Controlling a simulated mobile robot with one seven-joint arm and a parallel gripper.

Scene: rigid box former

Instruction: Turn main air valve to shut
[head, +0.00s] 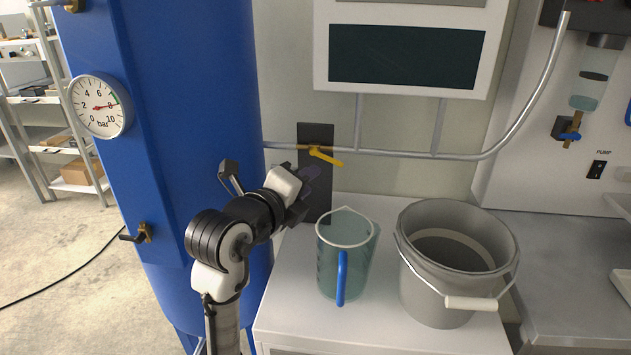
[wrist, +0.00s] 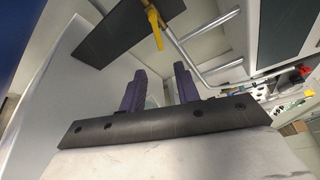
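The main air valve has a yellow lever handle (head: 326,156) on the grey pipe in front of a dark wall plate (head: 316,133). The lever points right and slightly down, at a small angle to the pipe. In the wrist view the yellow lever (wrist: 154,28) lies beyond the fingertips, near the top. My gripper (head: 312,172) is just below the valve, its dark purple fingers partly hidden by my wrist. In the wrist view my gripper (wrist: 160,72) is open, with a clear gap between the fingers. No contact with the lever shows.
A clear jug (head: 330,265) with a blue handle and a grey bucket (head: 430,300) stand on the white counter below the valve. The blue tank (head: 165,180) with a pressure gauge (head: 101,106) is at left. A panel box (head: 405,95) hangs above the pipe (head: 400,154).

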